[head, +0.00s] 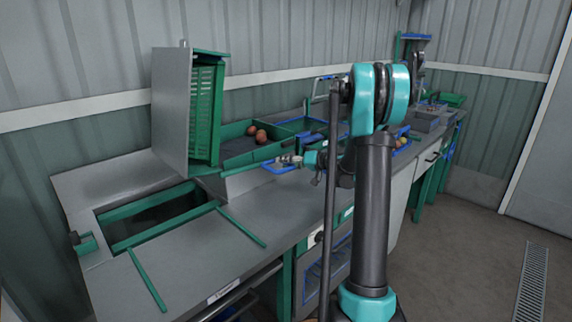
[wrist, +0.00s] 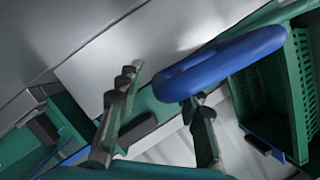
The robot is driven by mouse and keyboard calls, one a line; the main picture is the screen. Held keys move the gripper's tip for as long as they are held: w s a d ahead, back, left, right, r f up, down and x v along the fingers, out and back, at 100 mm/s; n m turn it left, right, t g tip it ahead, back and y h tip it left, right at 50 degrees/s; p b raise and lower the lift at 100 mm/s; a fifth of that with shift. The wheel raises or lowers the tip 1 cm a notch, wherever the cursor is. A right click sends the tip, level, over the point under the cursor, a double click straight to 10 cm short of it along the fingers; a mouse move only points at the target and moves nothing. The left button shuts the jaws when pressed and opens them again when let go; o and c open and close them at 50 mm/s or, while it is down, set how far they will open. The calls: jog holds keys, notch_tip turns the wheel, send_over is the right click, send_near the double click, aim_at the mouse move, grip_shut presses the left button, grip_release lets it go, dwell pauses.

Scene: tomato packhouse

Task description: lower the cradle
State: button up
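The cradle (head: 170,112) stands tipped up on the bench at the left, a grey plate with a green slatted crate (head: 207,110) against it. The crate also shows at the right of the wrist view (wrist: 298,80). A blue loop handle (head: 272,169) sits beside the cradle's lower right. In the wrist view the blue loop (wrist: 235,50) is large and close, partly over my right finger. My gripper (head: 287,160) is at the loop, its two fingers spread apart (wrist: 161,87). The loop's near end lies between them; I cannot tell whether they touch it.
A rectangular opening with a green frame (head: 150,208) lies in the bench below the cradle. A green tray (head: 235,130) holds a few tomatoes (head: 260,136) behind. Green rails (head: 240,227) lie on the bench front. Grey bins (head: 425,122) stand farther right.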

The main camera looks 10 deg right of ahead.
grip_shut()
dwell(0.5)
